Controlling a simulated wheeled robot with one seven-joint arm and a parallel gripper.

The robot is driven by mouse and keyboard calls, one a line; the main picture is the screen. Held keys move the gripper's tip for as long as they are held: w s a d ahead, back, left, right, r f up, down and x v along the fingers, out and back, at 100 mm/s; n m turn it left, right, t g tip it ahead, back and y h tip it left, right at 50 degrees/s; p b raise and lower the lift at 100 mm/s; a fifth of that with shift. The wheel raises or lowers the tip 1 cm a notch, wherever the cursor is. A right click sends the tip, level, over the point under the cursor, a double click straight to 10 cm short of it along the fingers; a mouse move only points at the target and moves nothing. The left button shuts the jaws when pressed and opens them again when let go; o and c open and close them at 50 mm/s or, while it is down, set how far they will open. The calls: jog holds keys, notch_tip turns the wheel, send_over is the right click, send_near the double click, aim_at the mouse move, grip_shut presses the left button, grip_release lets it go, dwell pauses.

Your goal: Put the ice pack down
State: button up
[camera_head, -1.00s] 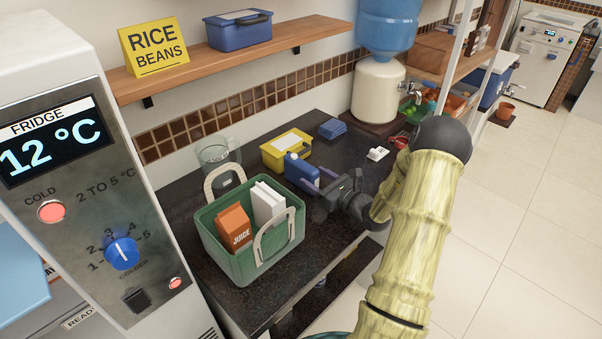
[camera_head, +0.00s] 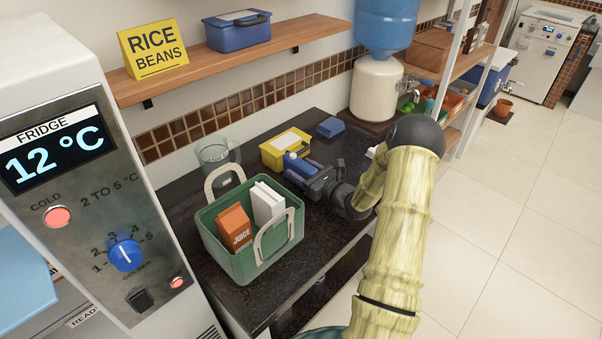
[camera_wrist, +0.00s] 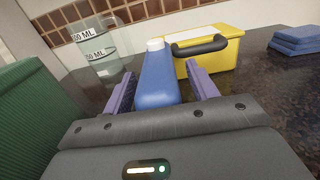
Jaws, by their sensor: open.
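The ice pack appears to be the blue, flat-sided block with a white cap (camera_wrist: 157,82). It stands on the dark counter between the basket and the yellow box, and its capped top shows in the head view (camera_head: 292,158). My gripper (camera_head: 300,169) is low over the counter, coming from the right. Its purple fingers are open, one on each side of the blue block; the wrist view shows the fingers (camera_wrist: 160,72) with gaps beside it. The lower part of the block is hidden by my gripper in the head view.
A green basket (camera_head: 243,262) with a juice carton stands close on the left. A yellow box (camera_head: 274,157) is just behind, a clear measuring jug (camera_head: 214,155) behind left, a blue stack (camera_head: 331,127) at back right. The counter's front right is clear.

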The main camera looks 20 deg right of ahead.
jog(key=shift+s, duration=0.15)
grip_shut()
jog(key=shift+d+r, duration=0.1)
jog(key=shift+r, duration=0.55)
notch_tip(320, 180, up, 9)
jog(key=shift+f+b, duration=0.1)
jog(key=shift+b, duration=0.45)
